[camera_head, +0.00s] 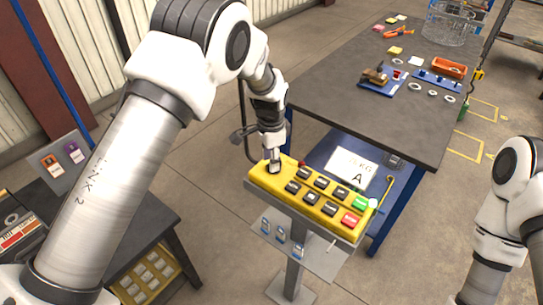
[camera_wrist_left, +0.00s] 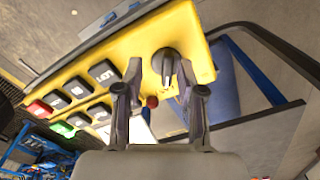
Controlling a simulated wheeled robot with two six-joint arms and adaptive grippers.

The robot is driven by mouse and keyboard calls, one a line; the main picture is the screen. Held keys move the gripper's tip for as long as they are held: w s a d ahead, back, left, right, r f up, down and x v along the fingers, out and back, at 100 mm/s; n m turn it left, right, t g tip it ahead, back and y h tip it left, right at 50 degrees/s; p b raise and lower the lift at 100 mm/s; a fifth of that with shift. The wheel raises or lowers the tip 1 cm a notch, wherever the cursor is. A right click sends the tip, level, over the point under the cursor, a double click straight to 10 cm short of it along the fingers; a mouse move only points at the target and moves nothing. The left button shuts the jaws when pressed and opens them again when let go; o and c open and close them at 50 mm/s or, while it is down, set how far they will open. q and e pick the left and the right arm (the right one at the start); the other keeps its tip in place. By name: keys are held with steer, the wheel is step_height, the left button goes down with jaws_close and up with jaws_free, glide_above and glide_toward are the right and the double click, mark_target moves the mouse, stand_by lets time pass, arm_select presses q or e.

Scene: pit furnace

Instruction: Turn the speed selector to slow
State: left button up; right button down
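The speed selector is a black knob (camera_wrist_left: 166,62) on the end of the yellow control panel (camera_wrist_left: 135,45). In the head view the panel (camera_head: 262,181) stands on a grey post, and my left gripper (camera_head: 273,161) hangs above its far left end, over the knob. In the left wrist view the open left gripper (camera_wrist_left: 160,75) has one finger on each side of the knob. I cannot tell whether the fingers touch it. A pale mark shows near the knob's lower edge; its labels are unreadable. My right gripper is out of view.
The panel also carries several black buttons (camera_head: 322,182), a green button (camera_head: 359,203) and a red button (camera_head: 350,219). A small red knob (camera_wrist_left: 152,101) is close to the selector. A dark-topped workbench (camera_head: 350,105) stands behind.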

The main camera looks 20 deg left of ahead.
arm_select(q)
steer(key=f, duration=0.1)
steer(key=w+f, duration=0.1)
steer(key=shift+w+f, duration=0.45)
steer(key=shift+w, duration=0.05)
steer(key=shift+s, duration=0.1)
steer(key=shift+s+r, duration=0.4)
steer(key=shift+s, duration=0.05)
jaws_close()
steer(key=shift+w+f, duration=0.1)
steer(key=shift+w, duration=0.05)
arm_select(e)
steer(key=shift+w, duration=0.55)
